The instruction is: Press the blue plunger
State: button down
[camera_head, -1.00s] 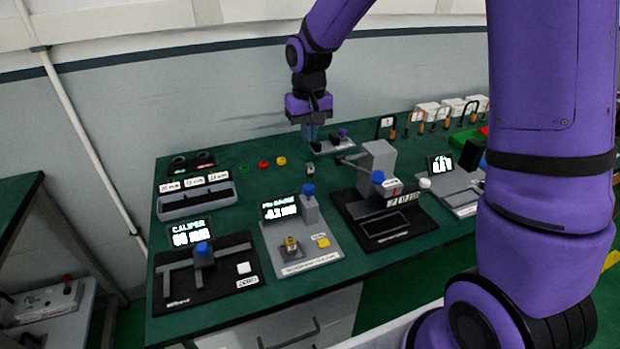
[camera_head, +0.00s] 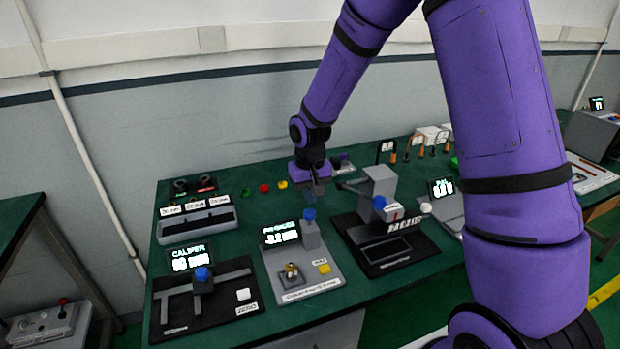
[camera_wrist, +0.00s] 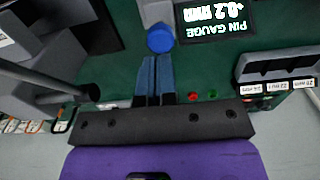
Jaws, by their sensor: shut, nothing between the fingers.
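A round blue knob (camera_head: 309,214) tops the grey post of the pin gauge station (camera_head: 302,276); I take it as the blue plunger. In the wrist view the blue knob (camera_wrist: 160,38) lies just beyond my fingertips, beside the lit pin gauge display (camera_wrist: 213,13). My gripper (camera_wrist: 156,60) is shut and empty, its two blue fingers side by side. In the head view my gripper (camera_head: 315,193) is above and behind the knob. I cannot tell the exact gap. Similar blue knobs are on the caliper (camera_head: 202,274) and the black-based device (camera_head: 378,202).
The grey press-like post (camera_head: 380,182) stands close to the right of my gripper. A gold pin (camera_head: 291,269) and a yellow button (camera_head: 324,268) are on the gauge's base.

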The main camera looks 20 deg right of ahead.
aim_at(310, 212)
jog(key=shift+f, duration=1.75)
jog(key=shift+s+f, duration=0.1)
jog(key=shift+f, duration=1)
notch_tip(310, 212, up, 14)
jog(key=shift+r, duration=0.15)
jog(key=shift+r, duration=0.1)
